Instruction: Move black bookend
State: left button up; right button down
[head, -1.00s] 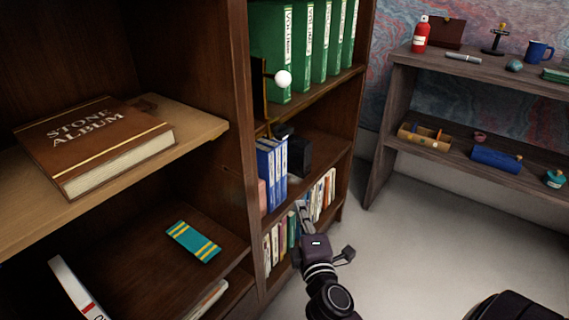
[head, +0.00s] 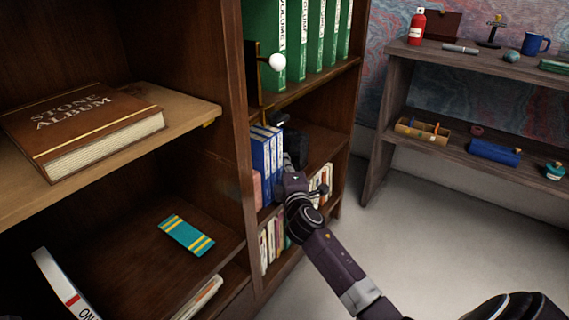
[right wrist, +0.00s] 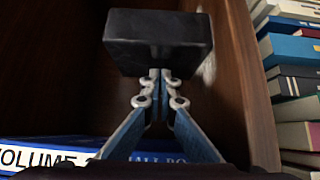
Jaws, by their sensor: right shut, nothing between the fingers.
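The black bookend (head: 297,148) is a dark block on the middle shelf of the bookcase, to the right of the blue volumes (head: 265,150). My arm hides part of it in the head view. In the right wrist view the black bookend (right wrist: 158,42) is straight in front of the fingertips. My right gripper (head: 288,161) reaches into that shelf. In the right wrist view the right gripper (right wrist: 160,76) has its fingertips together and empty, at the block's lower edge; I cannot tell whether they touch it. My left gripper is not in view.
Shelf walls and boards close in around the right gripper. A brass bookend with a white ball (head: 277,62) stands by the green volumes (head: 315,40) above. The floor (head: 420,235) is clear.

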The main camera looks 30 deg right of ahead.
jog(key=shift+w+d, duration=0.15)
jog(key=shift+w, duration=0.15)
